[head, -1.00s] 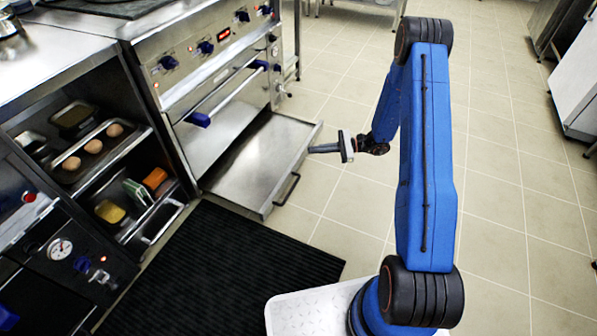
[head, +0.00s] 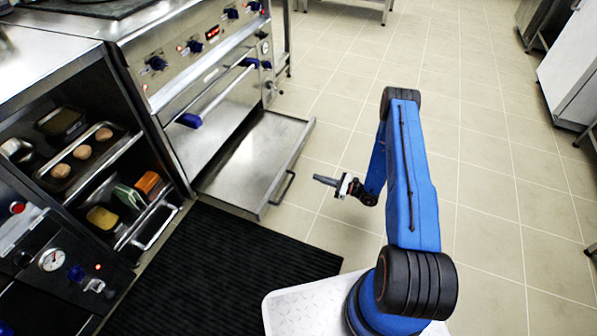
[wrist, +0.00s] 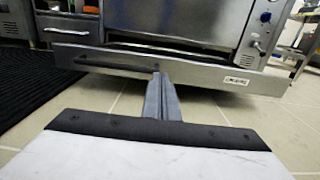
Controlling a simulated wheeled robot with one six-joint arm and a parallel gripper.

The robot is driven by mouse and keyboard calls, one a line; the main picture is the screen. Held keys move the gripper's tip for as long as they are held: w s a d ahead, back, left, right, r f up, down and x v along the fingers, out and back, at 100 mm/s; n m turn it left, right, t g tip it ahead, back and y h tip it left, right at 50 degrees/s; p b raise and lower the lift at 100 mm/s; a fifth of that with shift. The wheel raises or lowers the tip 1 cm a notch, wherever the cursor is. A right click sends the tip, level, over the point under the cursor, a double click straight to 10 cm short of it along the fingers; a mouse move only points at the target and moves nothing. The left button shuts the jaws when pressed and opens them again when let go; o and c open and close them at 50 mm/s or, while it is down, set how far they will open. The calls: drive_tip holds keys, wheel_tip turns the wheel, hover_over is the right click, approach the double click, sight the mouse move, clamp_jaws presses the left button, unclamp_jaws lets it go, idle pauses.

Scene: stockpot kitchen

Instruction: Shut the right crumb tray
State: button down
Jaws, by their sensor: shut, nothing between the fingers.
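The right crumb tray (head: 243,160) is a wide, shallow steel drawer pulled out low from under the oven, with a bar handle (head: 283,188) on its front. In the wrist view its front panel (wrist: 200,72) runs across the picture, with a small label at its right. My gripper (head: 318,179) is shut and empty. It is over the tiled floor to the right of the tray front, apart from it, and points toward it. In the wrist view the closed fingers (wrist: 160,80) overlap the panel right of the handle; the gap is hard to judge there.
The steel oven (head: 205,90) stands behind the tray, with blue knobs and a blue-ended door handle. A black ribbed mat (head: 215,265) lies in front.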

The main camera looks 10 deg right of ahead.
sight(287, 167)
drive_tip(key=x, duration=1.4)
